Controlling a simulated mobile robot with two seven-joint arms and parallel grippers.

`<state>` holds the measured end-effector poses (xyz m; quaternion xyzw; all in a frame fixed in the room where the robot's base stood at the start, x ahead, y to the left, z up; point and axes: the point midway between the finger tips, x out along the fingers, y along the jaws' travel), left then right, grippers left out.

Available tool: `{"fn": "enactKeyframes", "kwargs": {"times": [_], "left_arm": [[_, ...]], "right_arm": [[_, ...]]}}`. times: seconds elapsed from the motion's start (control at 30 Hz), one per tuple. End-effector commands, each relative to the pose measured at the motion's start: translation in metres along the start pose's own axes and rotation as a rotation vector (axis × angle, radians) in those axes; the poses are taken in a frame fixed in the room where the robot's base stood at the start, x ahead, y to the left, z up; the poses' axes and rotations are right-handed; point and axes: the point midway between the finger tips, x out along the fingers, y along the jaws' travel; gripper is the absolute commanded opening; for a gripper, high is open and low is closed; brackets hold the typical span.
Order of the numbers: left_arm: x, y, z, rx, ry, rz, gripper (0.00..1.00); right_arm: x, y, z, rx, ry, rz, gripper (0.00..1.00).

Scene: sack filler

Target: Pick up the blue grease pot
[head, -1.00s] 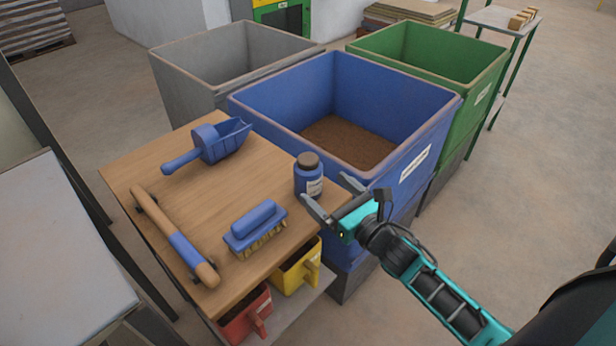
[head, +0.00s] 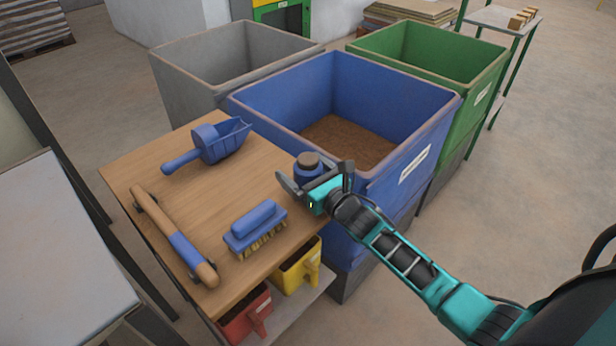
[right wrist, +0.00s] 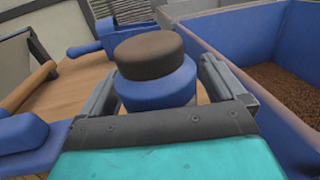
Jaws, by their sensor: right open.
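The blue grease pot (head: 308,167) has a brown lid and stands upright at the right edge of the wooden table (head: 190,205). My right gripper (head: 306,180) is open, with its fingers on either side of the pot. In the right wrist view the pot (right wrist: 157,84) stands between the two fingers (right wrist: 160,95), and a gap shows at the sides. Its lower part is hidden behind my gripper. My left gripper is in neither view.
A blue scoop (head: 215,145), a blue brush (head: 255,225) and a wooden-handled tool (head: 175,237) lie on the table. A blue bin (head: 250,112) with brown material stands close beyond the pot. Red (head: 247,318) and yellow (head: 300,268) containers sit below the tabletop.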

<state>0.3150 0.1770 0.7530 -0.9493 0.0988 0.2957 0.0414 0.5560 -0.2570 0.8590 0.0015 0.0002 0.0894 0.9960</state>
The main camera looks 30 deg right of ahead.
Motion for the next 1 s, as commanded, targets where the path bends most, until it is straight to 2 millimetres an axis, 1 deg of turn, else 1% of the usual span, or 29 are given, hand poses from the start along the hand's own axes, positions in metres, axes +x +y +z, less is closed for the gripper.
{"fn": "enactKeyframes", "kwargs": {"times": [0.07, 0.17, 0.77, 0.8, 1.0], "left_arm": [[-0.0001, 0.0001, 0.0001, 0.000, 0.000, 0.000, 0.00], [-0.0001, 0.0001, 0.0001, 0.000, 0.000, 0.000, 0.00], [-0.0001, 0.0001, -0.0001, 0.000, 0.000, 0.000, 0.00], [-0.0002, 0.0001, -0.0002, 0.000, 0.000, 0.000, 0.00], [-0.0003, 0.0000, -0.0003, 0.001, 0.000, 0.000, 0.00]], "right_arm": [[-0.0002, 0.0001, -0.0001, 0.000, 0.000, 0.000, 0.97], [-0.0003, 0.0001, 0.0000, 0.000, 0.000, 0.000, 0.88], [-0.0006, -0.0001, -0.0001, 0.000, 0.000, 0.000, 0.31], [-0.0001, -0.0001, 0.0014, 0.000, -0.003, 0.000, 0.29], [-0.0001, -0.0001, 0.0018, 0.000, -0.003, 0.000, 0.29]]}}
